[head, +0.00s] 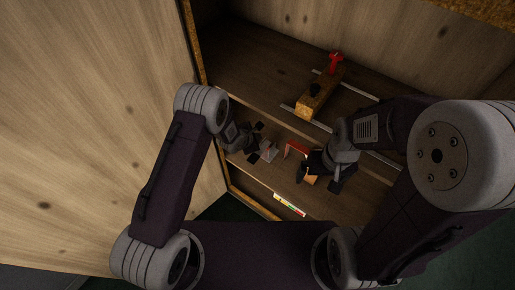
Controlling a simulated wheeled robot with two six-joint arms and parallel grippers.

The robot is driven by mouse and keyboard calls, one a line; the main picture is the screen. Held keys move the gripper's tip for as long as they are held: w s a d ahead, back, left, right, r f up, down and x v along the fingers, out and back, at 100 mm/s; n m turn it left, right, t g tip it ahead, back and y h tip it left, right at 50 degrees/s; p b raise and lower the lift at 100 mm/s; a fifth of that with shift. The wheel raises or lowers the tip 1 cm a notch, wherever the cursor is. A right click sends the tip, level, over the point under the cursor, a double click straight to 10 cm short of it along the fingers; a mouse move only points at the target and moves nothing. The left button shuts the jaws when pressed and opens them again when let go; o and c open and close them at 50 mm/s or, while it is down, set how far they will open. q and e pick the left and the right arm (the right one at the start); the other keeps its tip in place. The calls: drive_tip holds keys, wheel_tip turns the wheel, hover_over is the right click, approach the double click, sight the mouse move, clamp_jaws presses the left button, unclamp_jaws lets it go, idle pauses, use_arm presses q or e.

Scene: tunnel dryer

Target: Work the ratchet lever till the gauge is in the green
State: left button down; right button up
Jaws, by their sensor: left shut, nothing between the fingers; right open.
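A yellow-brown block (316,97) with a black knob (314,90) lies on pale rails on the wooden floor of the box. A red knob-topped part (335,62) stands at its far end; I cannot tell whether it is the ratchet lever. A coloured strip (290,204) on the front edge may be the gauge; no pointer reading can be made out. My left gripper (262,144) is shut and empty, beside a small pale grey piece (269,152). My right gripper (321,178) is open near a red bracket (296,150) and a small orange-tan piece (310,179), partly hidden by it.
A tall wooden panel (90,100) rises on the left. The back wall (390,45) closes the far side. Pale rails (358,91) cross the floor. The floor left of the block (255,70) is clear. My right arm hides part of the right side.

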use_arm(q)
drive_tip(key=b, duration=0.7)
hover_over(256, 155)
wheel_tip(256, 155, down, 7)
drive_tip(key=shift+w+f, duration=0.1)
drive_tip(key=shift+w, duration=0.05)
drive_tip(key=shift+f+b, duration=0.4)
drive_tip(key=shift+f, duration=0.4)
drive_tip(key=shift+f, duration=0.1)
idle(0.8)
drive_tip(key=shift+f, duration=0.35)
